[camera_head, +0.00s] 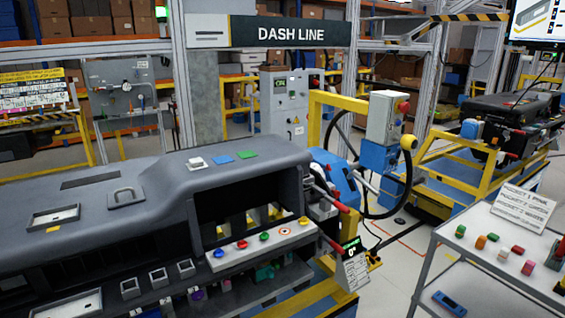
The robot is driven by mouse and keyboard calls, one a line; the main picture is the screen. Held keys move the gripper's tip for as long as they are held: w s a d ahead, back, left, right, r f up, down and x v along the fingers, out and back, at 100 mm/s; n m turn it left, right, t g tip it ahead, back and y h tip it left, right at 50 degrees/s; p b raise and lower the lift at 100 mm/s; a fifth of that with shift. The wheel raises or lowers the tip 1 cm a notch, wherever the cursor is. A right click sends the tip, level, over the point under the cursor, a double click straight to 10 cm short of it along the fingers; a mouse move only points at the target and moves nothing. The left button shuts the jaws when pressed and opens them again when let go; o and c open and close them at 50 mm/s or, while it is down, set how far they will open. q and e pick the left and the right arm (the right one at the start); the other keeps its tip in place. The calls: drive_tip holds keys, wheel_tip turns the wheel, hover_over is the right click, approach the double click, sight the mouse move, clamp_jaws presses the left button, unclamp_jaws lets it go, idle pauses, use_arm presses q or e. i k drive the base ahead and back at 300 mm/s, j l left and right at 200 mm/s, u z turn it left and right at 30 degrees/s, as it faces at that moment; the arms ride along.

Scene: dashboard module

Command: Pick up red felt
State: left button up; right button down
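Several small coloured pieces lie spread over the grey cart top (478,262) at the right. One red piece (517,250) lies near the middle of the cart, and a pinkish-red upright piece (528,267) stands just in front of it. They are too small to tell which one is felt. A blue flat patch (222,159) and a green flat patch (246,154) lie on top of the grey dashboard (150,210), beside a small white block (197,163). No flat red patch shows there. Neither of my grippers can be made out.
A white text sign (523,207) stands at the back of the cart.

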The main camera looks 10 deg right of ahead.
sight(518, 250)
drive_tip(key=z, duration=1.9)
drive_tip(key=i, duration=0.1)
